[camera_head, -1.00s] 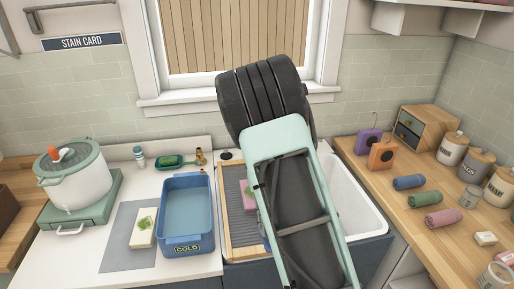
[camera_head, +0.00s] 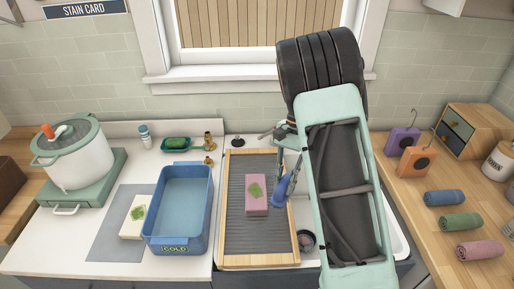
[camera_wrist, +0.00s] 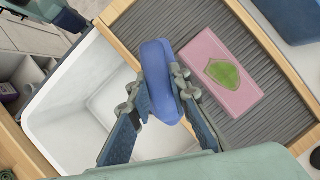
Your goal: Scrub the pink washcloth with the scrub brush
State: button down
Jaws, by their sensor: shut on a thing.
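The pink washcloth (camera_head: 257,200) lies folded flat on the ribbed washboard (camera_head: 235,260), with a green stain on its top. It also shows in the wrist view (camera_wrist: 205,55). My gripper (camera_head: 284,186) is just right of the washcloth, by the board's right edge. In the wrist view my gripper (camera_wrist: 160,96) is shut on the blue scrub brush (camera_wrist: 158,62), with one finger on each side. The brush (camera_head: 281,190) appears beside the washcloth, not on it. Its bristles are hidden, and I cannot tell its exact height.
The white sink (camera_wrist: 75,90) lies beside the board, partly behind my arm. Rolled towels (camera_head: 459,222) lie on the right counter.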

jog(key=w+a+r+m+t+y+b, duration=0.1)
jog(key=w+a+r+m+t+y, duration=0.3)
jog(key=w+a+m, duration=0.65)
jog(key=shift+m+h, duration=0.7)
jog(key=shift+m, duration=0.25)
jog(key=shift+s+d+f+b, duration=0.2)
jog(key=shift+d+f+b, duration=0.2)
jog(key=shift+f+b, duration=0.45)
jog(key=shift+s+d+f+b, duration=0.15)
jog(key=shift+d+f+b, duration=0.2)
jog(key=shift+f+b, duration=0.55)
jog(key=shift+s+d+f+b, duration=0.2)
jog(key=shift+d+f+b, duration=0.2)
jog(key=shift+f+b, duration=0.45)
jog(key=shift+f+b, duration=0.5)
jog(key=shift+f, duration=0.35)
jog(key=shift+s+r, duration=0.15)
jog(key=shift+s, duration=1.45)
jog(key=shift+s+b, duration=0.35)
jog(key=shift+s, duration=1.8)
jog(key=shift+p, duration=0.35)
jog(key=shift+w+p, duration=0.85)
jog(key=shift+w, duration=0.75)
jog(key=shift+w+f+p, duration=0.2)
jog(key=shift+w+p, duration=0.8)
jog(key=shift+w, duration=1.15)
